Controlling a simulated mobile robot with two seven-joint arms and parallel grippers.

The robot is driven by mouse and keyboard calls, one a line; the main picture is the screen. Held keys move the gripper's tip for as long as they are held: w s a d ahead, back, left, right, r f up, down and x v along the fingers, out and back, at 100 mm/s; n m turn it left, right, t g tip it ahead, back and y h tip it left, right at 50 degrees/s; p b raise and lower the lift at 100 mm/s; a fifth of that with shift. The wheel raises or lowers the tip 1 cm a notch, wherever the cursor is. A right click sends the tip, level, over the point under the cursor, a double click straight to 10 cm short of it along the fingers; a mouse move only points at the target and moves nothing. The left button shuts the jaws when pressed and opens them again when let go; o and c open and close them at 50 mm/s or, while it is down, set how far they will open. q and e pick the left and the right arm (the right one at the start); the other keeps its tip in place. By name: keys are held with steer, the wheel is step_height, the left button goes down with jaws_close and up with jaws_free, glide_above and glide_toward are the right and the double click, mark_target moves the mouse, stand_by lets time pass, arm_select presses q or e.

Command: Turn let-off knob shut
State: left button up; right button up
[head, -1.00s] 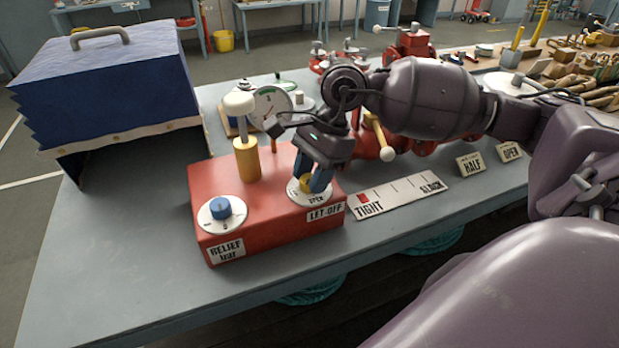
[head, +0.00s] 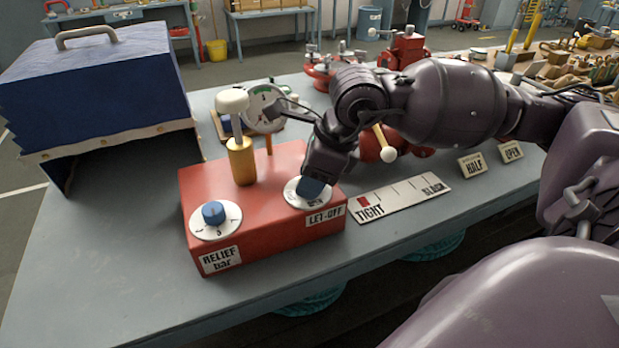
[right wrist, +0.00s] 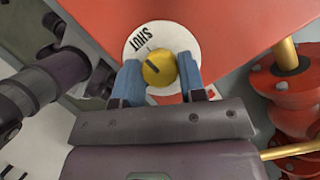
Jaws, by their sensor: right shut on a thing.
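The let-off knob is yellow and sits on a white round dial (head: 292,192) at the right end of the red box (head: 262,232). In the head view my right gripper (head: 313,188) covers the knob. The right wrist view shows the yellow knob (right wrist: 158,68) between the two blue fingers (right wrist: 160,80), which are shut on it. The word SHUT shows on the dial just above the knob in that view, and the knob carries a dark mark. The LET-OFF label (head: 326,216) is on the box's front edge. My left gripper is not in view.
A blue relief knob (head: 213,212) sits at the box's left end, near a brass post with a white top (head: 241,160) and a gauge (head: 266,108). A TIGHT–SLACK scale (head: 405,197) lies to the right. A blue case (head: 100,95) stands at the left.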

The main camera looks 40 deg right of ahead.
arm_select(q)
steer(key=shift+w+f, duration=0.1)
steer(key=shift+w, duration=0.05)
arm_select(e)
steer(key=shift+m, duration=0.3)
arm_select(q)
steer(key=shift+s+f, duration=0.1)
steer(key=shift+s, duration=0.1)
arm_select(e)
steer(key=o, duration=0.9)
arm_select(q)
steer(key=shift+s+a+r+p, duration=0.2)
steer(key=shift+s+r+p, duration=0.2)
steer(key=shift+p, duration=0.35)
arm_select(e)
steer(key=v, duration=1)
steer(key=shift+s+a+r, duration=0.1)
steer(key=shift+s+r, duration=0.1)
steer(key=shift+r, duration=0.2)
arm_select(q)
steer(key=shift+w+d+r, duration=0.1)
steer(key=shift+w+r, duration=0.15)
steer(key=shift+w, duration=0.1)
arm_select(e)
steer(key=shift+s, duration=0.1)
